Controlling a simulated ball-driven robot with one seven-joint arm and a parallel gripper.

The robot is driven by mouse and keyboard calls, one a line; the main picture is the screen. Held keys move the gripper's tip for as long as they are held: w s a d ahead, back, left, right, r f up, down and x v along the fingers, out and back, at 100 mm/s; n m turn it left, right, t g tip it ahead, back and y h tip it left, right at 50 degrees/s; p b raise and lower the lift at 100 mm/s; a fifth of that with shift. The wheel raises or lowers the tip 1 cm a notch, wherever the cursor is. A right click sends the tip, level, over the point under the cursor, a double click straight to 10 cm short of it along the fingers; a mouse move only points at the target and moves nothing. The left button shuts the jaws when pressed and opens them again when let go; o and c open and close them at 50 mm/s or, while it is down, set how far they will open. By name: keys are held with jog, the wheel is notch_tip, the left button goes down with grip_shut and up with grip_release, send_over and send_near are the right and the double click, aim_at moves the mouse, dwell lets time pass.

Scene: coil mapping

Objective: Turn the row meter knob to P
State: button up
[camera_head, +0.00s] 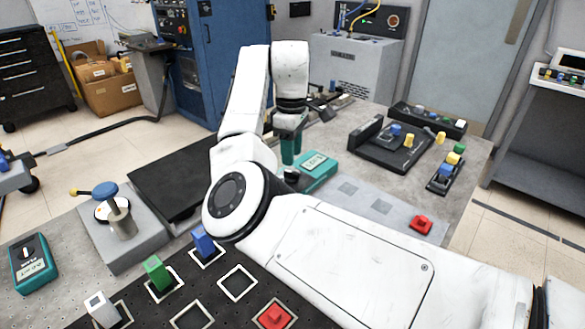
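Two teal meters show, and I cannot tell from their faces which is the row meter. One teal meter (316,168) lies on the table near the middle, with a pale label; its knob side is partly hidden by my arm and gripper. The other teal meter (36,268) sits at the left front, with a pale knob (28,252) on its face; its letters are too small to read. My gripper (290,152) points down just left of the middle meter, its teal fingers close together. I cannot tell whether they touch the meter or hold anything.
A dark board (192,300) with white-outlined squares holds blue, green, white and red pieces in front. A grey block with a blue-capped post (112,205) stands left. A black tray (390,145) with coloured pegs is at right. A grey strip (368,205) holds a red piece.

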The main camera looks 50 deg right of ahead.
aim_at(292, 172)
jog(key=shift+f, duration=2.7)
jog(key=shift+c, duration=0.3)
grip_shut()
